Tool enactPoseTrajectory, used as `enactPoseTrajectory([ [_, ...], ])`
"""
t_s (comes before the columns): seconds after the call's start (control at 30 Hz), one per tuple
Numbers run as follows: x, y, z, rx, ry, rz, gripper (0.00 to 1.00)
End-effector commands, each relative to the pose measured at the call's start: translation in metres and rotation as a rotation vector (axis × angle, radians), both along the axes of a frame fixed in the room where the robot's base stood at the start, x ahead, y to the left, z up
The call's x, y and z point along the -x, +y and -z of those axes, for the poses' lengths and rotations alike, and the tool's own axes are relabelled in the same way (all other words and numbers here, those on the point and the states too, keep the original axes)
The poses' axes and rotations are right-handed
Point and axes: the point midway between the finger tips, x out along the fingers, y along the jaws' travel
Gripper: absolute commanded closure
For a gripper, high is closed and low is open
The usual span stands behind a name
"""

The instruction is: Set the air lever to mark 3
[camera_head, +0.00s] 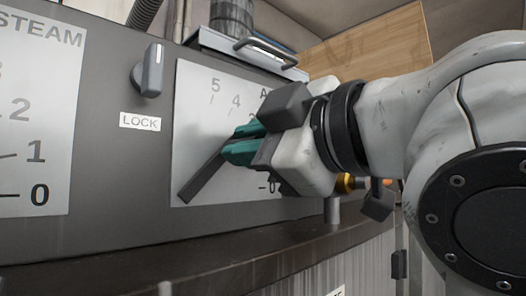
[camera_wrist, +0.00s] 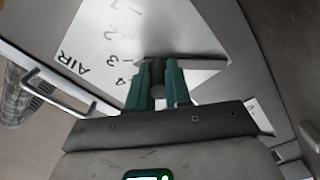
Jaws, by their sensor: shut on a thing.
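The air lever (camera_head: 202,178) is a dark flat bar on the white air scale plate (camera_head: 188,110). It slants from lower left to upper right, and its upper end is hidden by my gripper. My gripper (camera_head: 240,146) has teal fingers and is shut on the lever. In the wrist view, my gripper (camera_wrist: 158,88) holds the dark lever end (camera_wrist: 157,72) between its fingertips, near marks 3 and 4. The head view shows 5, 4 and 0 clearly, with the marks between mostly covered. I cannot tell exactly which mark the lever points to.
A grey lock knob (camera_head: 150,72) sits left of the air plate above a LOCK label (camera_head: 140,122). The steam scale plate (camera_head: 38,120) is at far left. A metal handle (camera_head: 266,50) juts out above the air plate. A dark ledge (camera_head: 150,262) runs below the panel.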

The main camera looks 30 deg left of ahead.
Motion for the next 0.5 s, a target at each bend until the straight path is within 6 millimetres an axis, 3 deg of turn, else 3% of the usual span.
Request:
enactPoseTrajectory([
  [0.23, 0.0005, 0.0002, 0.0001, 0.002, -0.004, -0.001, 1.00],
  [0.27, 0.0005, 0.0002, 0.0001, 0.001, -0.003, -0.001, 0.79],
  [0.5, 0.0004, 0.0001, 0.0001, 0.000, -0.002, -0.001, 0.56],
])
